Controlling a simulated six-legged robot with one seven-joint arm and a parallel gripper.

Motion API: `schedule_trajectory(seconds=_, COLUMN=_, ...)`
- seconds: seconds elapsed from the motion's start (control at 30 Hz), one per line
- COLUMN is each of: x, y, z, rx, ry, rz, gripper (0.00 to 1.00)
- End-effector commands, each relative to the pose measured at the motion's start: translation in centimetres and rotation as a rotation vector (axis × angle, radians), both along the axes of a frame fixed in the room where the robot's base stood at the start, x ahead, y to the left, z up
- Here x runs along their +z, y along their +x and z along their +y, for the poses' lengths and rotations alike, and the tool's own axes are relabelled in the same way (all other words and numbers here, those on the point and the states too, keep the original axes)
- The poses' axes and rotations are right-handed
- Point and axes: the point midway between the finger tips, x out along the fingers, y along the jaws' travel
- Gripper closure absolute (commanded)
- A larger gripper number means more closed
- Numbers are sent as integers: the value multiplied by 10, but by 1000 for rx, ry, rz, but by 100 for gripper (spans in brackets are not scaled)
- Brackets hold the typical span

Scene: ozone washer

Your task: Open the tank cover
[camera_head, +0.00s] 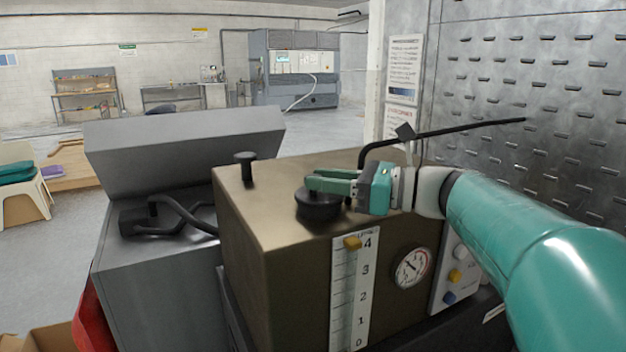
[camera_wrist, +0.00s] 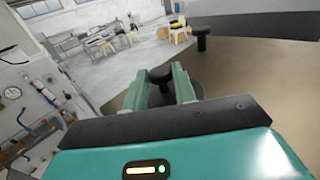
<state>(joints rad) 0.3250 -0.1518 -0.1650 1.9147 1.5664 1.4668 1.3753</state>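The tank is a brown metal box (camera_head: 265,215) in the middle of the head view. Its round black cover (camera_head: 319,207) lies flat on the top face. My gripper (camera_head: 312,182) reaches in from the right, with its two green fingers just above the cover. In the wrist view my gripper (camera_wrist: 160,76) has its fingers apart, with the cover's black knob (camera_wrist: 160,75) between them. I cannot tell whether the fingers touch the knob. The head view largely hides the knob behind the fingers.
A second black knob (camera_head: 245,166) stands on the tank's far left corner. A black hose (camera_head: 440,133) arches behind my gripper. A level scale (camera_head: 351,290) and a gauge (camera_head: 412,268) are on the tank's front. A grey machine (camera_head: 160,285) stands at the left. A perforated metal wall (camera_head: 540,100) rises at the right.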

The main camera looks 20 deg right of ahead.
Motion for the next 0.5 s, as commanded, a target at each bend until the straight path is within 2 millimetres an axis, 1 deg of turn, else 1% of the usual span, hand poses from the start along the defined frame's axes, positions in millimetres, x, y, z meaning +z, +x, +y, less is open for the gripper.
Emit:
schedule_trajectory(seconds=0.03, x=0, y=0, z=0, rx=0, ry=-1, rz=1, gripper=92)
schedule_trajectory(seconds=0.07, x=0, y=0, z=0, rx=0, ry=-1, rz=1, gripper=98)
schedule_trajectory(seconds=0.1, x=0, y=0, z=0, rx=0, ry=-1, rz=1, gripper=100)
schedule_trajectory(seconds=0.33, x=0, y=0, z=1, rx=-9, ry=-1, rz=1, gripper=100)
schedule_trajectory(seconds=0.5, x=0, y=2, z=2, rx=-58, ry=-1, rz=1, gripper=100)
